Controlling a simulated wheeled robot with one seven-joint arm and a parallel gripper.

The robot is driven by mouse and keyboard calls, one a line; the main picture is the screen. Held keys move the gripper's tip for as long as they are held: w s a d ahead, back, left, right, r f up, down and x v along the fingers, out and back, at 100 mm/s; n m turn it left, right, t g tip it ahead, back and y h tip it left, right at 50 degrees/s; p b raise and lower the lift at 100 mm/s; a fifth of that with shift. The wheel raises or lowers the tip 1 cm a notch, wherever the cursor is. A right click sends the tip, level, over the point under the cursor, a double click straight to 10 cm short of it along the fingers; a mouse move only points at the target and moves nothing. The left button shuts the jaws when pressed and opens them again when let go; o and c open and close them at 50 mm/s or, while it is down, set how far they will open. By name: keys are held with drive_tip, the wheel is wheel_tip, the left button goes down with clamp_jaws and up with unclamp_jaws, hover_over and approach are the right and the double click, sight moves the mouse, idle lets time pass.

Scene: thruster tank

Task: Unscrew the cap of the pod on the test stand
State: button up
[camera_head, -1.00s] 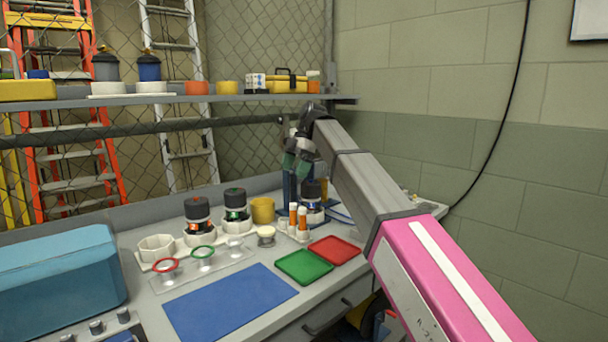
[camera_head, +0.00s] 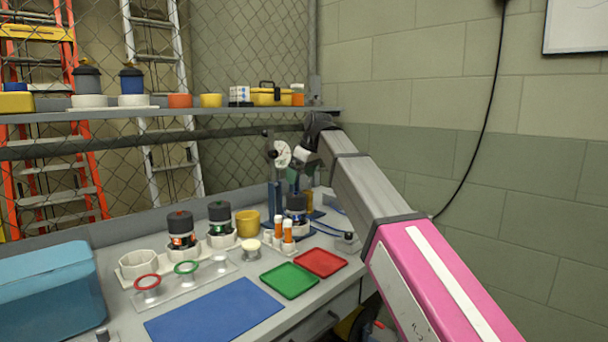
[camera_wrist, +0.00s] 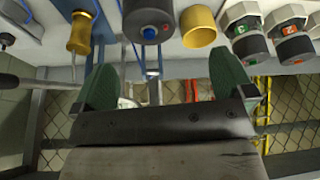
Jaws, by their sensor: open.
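The pod on the test stand (camera_head: 296,206) stands upright at the back right of the bench, with a dark cap and a blue band. In the wrist view its dark cap (camera_wrist: 148,14) with a red dot shows at the top edge. My gripper (camera_wrist: 163,80) is open and empty, its two green fingers spread wide. The cap lies beyond the fingertips, apart from them. In the head view my gripper is just above and beside the pod, partly hidden by my wrist. The blue post of the test stand (camera_head: 275,198) rises beside the pod.
In the wrist view a yellow-handled tool (camera_wrist: 80,35) is near the left finger. Green (camera_head: 289,280) and red trays (camera_head: 320,262) lie in front.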

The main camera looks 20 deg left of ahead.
sight(298, 193)
drive_tip(key=shift+w+d+f+m+t, duration=0.35)
drive_tip(key=shift+w+m, duration=0.15)
drive_tip(key=shift+m, duration=0.2)
drive_tip(key=x, duration=1)
drive_tip(key=c, duration=0.9)
drive_tip(key=shift+o, duration=0.3)
drive_tip(key=n+g, duration=0.1)
drive_tip(key=n, duration=0.2)
drive_tip(key=shift+n+g, duration=0.25)
drive_tip(key=shift+n, duration=0.05)
